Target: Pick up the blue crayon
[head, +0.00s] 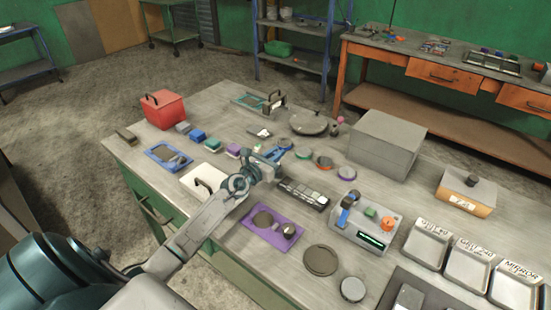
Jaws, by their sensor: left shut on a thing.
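My left arm reaches in from the lower left over the workbench. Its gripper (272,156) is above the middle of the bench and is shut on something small. Blue shows at the fingertips, and the held thing looks like the blue crayon, but it is mostly hidden by the fingers and too small to make out fully. I cannot tell whether it is clear of the bench top. My right gripper is not in view.
Around the gripper on the workbench (228,98) are a dark pan (309,123), round coloured pieces, a segmented strip (303,195) and a purple mat (262,235). A grey box (386,143) stands to the right, a red box (163,109) at the far left.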

